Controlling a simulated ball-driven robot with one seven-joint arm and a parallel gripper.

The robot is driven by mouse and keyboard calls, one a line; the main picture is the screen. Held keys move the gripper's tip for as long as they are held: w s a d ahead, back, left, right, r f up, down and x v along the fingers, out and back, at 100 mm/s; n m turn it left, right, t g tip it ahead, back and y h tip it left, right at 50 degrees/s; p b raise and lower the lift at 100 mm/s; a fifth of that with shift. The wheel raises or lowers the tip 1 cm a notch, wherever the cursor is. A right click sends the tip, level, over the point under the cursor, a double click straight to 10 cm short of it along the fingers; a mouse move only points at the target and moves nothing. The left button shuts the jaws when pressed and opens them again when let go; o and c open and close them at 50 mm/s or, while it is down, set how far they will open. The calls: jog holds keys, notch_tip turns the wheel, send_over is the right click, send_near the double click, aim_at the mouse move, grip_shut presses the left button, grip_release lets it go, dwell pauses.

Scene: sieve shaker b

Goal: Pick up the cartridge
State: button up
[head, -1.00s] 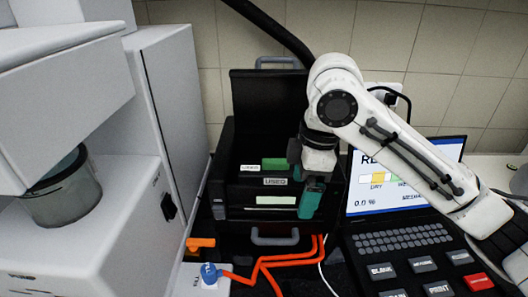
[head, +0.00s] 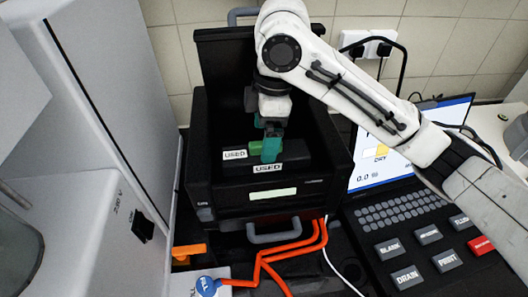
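A bright green block (head: 256,146), which looks like the cartridge or part of it, sits inside an open black case (head: 229,200). Dark grey blocks lie beside it, and it is partly hidden behind my gripper. My gripper (head: 270,148) points down into the case with its teal fingers right at the green block. I cannot tell whether the fingers touch the block or how far apart they are.
White "USED" labels mark the case's inside. A grey handle (head: 274,233) and orange cables (head: 266,262) are at its front. A white machine (head: 105,130) stands close on the left; a laptop-like console (head: 408,215) is on the right.

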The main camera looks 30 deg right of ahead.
notch_tip(320, 180, down, 5)
jog(key=shift+s+a+f, duration=0.1)
jog(key=shift+s, duration=0.05)
jog(key=c, duration=1.4)
jog(key=shift+r, duration=0.2)
jog(key=shift+r, duration=0.5)
notch_tip(320, 180, up, 2)
jog(key=shift+r, duration=0.15)
jog(key=s+r, duration=0.3)
jog(key=s, duration=0.1)
jog(key=s+r, duration=0.3)
jog(key=s, duration=0.2)
jog(key=s+r, duration=0.3)
jog(key=s, duration=0.2)
jog(key=shift+a+r, duration=0.25)
jog(key=shift+a, duration=0.1)
